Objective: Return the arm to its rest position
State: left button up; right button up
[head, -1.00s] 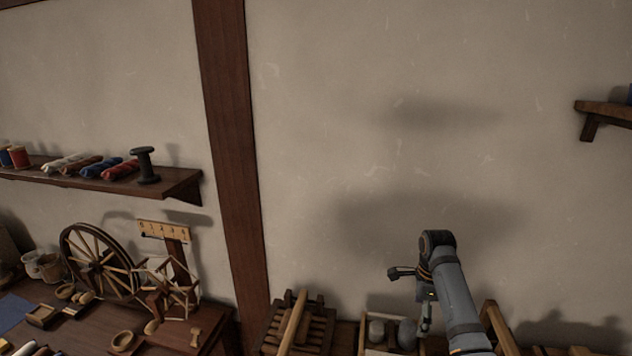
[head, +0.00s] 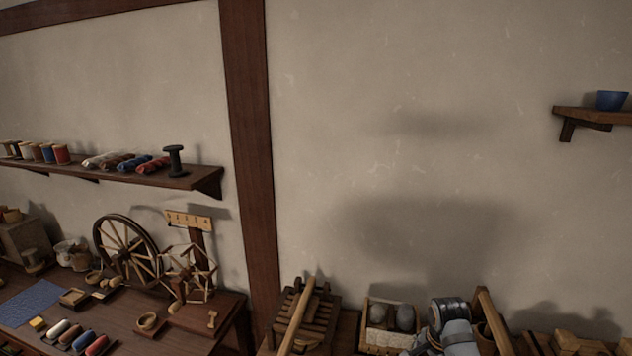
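One of my arms, which looks like the right one, shows at the bottom edge of the head view as a grey rounded joint (head: 450,312) with dark bands. It is low in front of the bench with the wooden boxes. Its gripper is not visible, so I cannot see its fingers or whether it holds anything. My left arm and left gripper are not in view.
A wooden box with grey stones (head: 404,318) and a slatted wooden frame (head: 308,312) stand close beside the arm. A spinning wheel (head: 128,252) is on the left table. A shelf (head: 190,182) and a blue bowl (head: 612,100) are higher up. The middle wall is clear.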

jog(key=s+a+n+t, duration=0.35)
jog(key=s+n, duration=1.15)
jog(key=s, duration=0.7)
notch_tip(320, 180, down, 29)
jog(key=s+d+g+b, duration=0.2)
jog(key=s, duration=0.1)
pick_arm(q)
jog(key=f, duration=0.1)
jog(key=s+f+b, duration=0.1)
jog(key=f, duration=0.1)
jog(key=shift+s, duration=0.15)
pick_arm(e)
jog(key=s+d+f+g, duration=0.1)
jog(key=s+f, duration=1.5)
jog(key=s, duration=0.1)
jog(key=shift+s+d+f, duration=0.15)
jog(key=shift+s+f, duration=0.2)
jog(key=shift+s, duration=0.05)
